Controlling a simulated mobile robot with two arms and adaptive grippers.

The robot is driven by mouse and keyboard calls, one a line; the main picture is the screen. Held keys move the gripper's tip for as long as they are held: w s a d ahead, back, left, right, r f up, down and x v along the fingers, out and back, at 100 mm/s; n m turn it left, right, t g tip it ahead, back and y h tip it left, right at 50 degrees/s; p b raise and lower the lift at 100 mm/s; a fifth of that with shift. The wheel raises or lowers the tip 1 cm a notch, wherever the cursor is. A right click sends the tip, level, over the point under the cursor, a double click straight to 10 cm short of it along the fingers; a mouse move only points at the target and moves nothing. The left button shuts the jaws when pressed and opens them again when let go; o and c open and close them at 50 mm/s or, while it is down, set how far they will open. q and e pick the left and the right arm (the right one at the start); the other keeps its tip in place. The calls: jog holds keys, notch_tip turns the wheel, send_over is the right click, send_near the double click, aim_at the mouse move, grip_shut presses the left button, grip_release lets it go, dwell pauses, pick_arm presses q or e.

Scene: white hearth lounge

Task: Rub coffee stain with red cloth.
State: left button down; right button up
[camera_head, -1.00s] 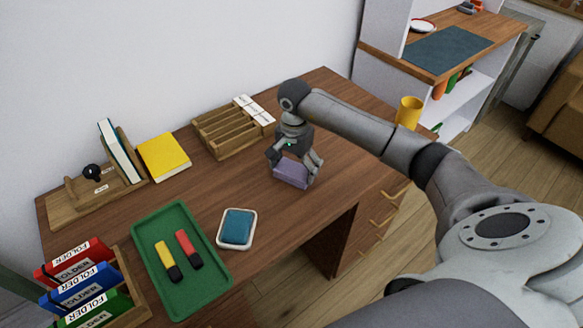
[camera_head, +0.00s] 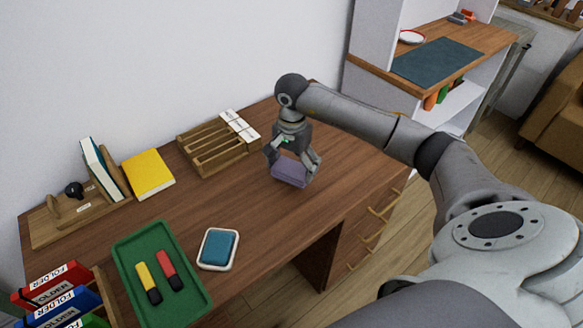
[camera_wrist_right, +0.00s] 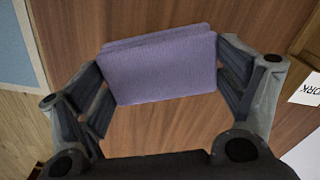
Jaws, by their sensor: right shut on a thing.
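My right gripper (camera_head: 292,168) is shut on a purple folded cloth (camera_head: 290,174) over the right part of the wooden desk (camera_head: 262,213). In the right wrist view the cloth (camera_wrist_right: 160,68) spans between the two fingers, one at each side. I cannot tell whether it touches the desk top. No red cloth and no coffee stain can be made out in these views. My left gripper is not in view.
A slatted wooden rack (camera_head: 213,150) stands left of my right gripper. Nearer are a white-rimmed dish with a blue pad (camera_head: 218,249) and a green tray (camera_head: 190,300) with two markers. A yellow book (camera_head: 148,174) and folders (camera_head: 60,300) are farther left. Bare desk lies around the gripper.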

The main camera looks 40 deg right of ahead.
jog(key=r, duration=0.1)
jog(key=r+p, duration=0.1)
jog(key=shift+d+r, duration=0.2)
jog(key=shift+r, duration=0.1)
jog(key=shift+r+p, duration=0.5)
jog(key=shift+r, duration=0.15)
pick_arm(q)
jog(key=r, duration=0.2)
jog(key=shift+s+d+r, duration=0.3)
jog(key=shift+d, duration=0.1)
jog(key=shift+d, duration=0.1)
pick_arm(e)
jog(key=shift+a, duration=0.1)
